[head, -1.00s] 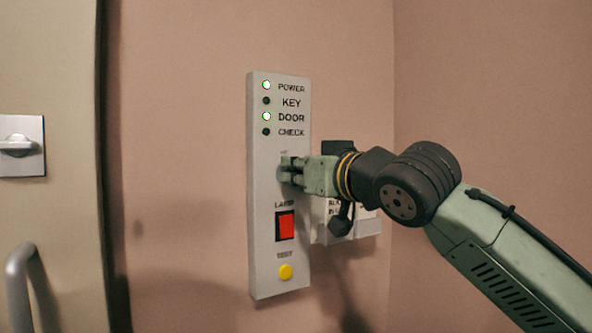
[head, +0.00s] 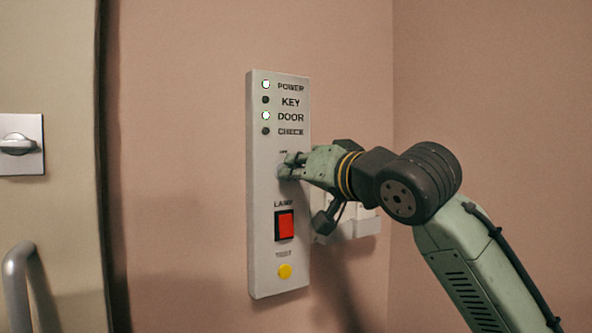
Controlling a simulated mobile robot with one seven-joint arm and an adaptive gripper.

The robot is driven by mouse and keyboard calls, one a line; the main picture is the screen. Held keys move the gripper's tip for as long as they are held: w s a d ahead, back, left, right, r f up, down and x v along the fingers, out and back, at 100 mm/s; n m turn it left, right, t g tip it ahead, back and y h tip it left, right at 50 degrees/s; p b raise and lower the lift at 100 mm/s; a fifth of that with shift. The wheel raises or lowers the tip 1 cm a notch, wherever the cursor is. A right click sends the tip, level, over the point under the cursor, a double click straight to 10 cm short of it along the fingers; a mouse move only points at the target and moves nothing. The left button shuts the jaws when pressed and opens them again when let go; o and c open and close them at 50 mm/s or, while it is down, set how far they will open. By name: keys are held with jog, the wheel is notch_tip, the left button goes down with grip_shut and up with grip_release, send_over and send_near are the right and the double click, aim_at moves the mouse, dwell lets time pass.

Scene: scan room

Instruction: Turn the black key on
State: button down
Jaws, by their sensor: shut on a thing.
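My gripper (head: 290,166) is at the middle of a pale grey wall panel (head: 262,230), below the CHECK label and above the LAMP label. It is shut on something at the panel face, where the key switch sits. The black key itself is hidden behind my fingers, so its angle cannot be seen. On the panel, the POWER light (head: 266,84) and DOOR light (head: 266,115) are lit white. The KEY light (head: 266,100) and CHECK light (head: 266,131) are dark.
A red lamp switch (head: 285,225) and a yellow test button (head: 285,271) sit lower on the panel. Pale boxes (head: 362,225) on the wall are partly behind my wrist. A door with a latch (head: 18,145) and a handle (head: 20,275) is at left.

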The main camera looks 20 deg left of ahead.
jog(key=m, duration=0.6)
jog(key=shift+w+f+m+p, duration=0.1)
jog(key=shift+w+m+p, duration=0.05)
jog(key=shift+m+p, duration=0.2)
jog(key=m, duration=0.3)
jog(key=m+p, duration=0.1)
jog(key=m, duration=0.2)
jog(key=shift+d+f, duration=0.15)
jog(key=shift+f, duration=0.05)
jog(key=shift+w+m, duration=0.1)
jog(key=shift+m, duration=0.15)
jog(key=c, duration=1.8)
grip_release()
jog(key=shift+o, duration=0.2)
jog(key=v, duration=1.2)
